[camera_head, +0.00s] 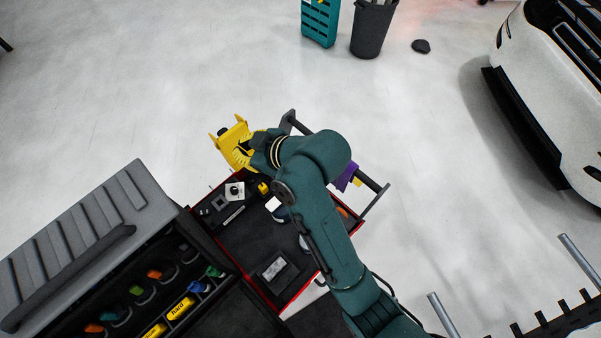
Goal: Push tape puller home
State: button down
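My arm reaches up from the lower right over a red-edged tool cart (237,243). My gripper (257,146) is the dark end of the arm, above the cart's far left edge. A yellow slotted piece with two prongs (236,148) is at its end, with a small dark part between the prongs. I cannot tell whether this is the tape puller or whether my fingers are closed on it; the fingertips are hidden. A small yellow item (263,188) lies on the cart below. No other thing is clearly recognisable as the tape puller.
A grey-lidded tool case (90,232) with coloured tools stands at lower left. The cart holds several small items and a dark handle rail (374,199), with a purple item (343,177) near it. A white car (555,95) is at right.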

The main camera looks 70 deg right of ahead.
jog(key=s+d+f+m+g+b, duration=0.1)
jog(key=s+d+f+b, duration=0.1)
jog(key=s+f, duration=0.2)
jog(key=s+d+f+m+g+b, duration=0.1)
jog(key=s+d+f+b, duration=0.1)
jog(key=f, duration=0.6)
jog(key=s+d+f+m+b, duration=0.1)
jog(key=s+d+f+b, duration=0.1)
jog(key=s+d+f, duration=0.2)
jog(key=shift+s+f+g, duration=0.4)
jog(key=shift+s+f, duration=0.8)
jog(key=shift+f, duration=0.25)
jog(key=b+x, duration=0.2)
jog(key=x, duration=0.8)
jog(key=shift+w, duration=0.1)
jog(key=s, duration=0.2)
jog(key=s+a, duration=0.1)
jog(key=s, duration=0.1)
jog(key=shift+f, duration=0.15)
jog(key=shift+s, duration=0.1)
jog(key=shift+s+a, duration=0.1)
jog(key=shift+s, duration=0.15)
jog(key=s+a+p, duration=0.2)
jog(key=s, duration=0.1)
jog(key=shift+s, duration=0.35)
jog(key=shift+a, duration=0.15)
